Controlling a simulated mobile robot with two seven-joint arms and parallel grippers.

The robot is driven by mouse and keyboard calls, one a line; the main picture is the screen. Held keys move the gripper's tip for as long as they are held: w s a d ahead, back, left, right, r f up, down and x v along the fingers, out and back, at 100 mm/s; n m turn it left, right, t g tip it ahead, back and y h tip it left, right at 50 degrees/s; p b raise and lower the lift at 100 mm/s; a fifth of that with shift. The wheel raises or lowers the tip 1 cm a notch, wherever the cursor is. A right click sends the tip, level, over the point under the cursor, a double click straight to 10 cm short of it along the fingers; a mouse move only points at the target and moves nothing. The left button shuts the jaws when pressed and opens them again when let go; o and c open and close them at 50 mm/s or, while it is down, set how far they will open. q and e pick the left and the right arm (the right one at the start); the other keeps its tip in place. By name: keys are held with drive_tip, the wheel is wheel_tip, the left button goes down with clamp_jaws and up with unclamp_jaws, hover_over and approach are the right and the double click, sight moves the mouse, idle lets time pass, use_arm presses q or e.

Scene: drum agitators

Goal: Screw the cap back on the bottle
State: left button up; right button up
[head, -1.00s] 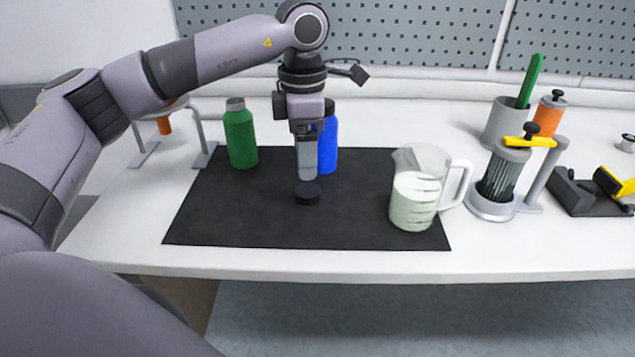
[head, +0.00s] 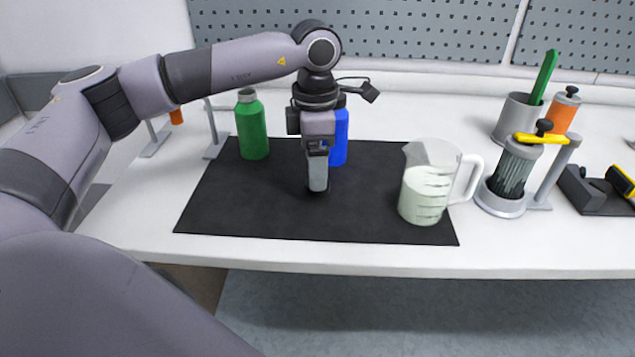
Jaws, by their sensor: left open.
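The black cap (head: 318,194) lies on the black mat (head: 250,212), mostly hidden behind my left gripper's fingers. My left gripper (head: 318,186) points straight down over the cap, its fingertips at the cap's height. It is open; I cannot tell whether it touches the cap. A blue bottle (head: 340,138) stands behind the gripper, partly hidden, its top covered by the gripper. A green bottle (head: 252,126) with a grey top stands upright at the back left of the mat. My right gripper is not in view.
A clear measuring jug (head: 428,185) with pale liquid stands at the mat's right. The mat's front left is clear.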

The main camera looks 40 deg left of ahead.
sight(318, 194)
use_arm(q)
wheel_tip(318, 194, down, 3)
drive_tip(key=shift+f, duration=0.2)
drive_tip(key=c, duration=1.1)
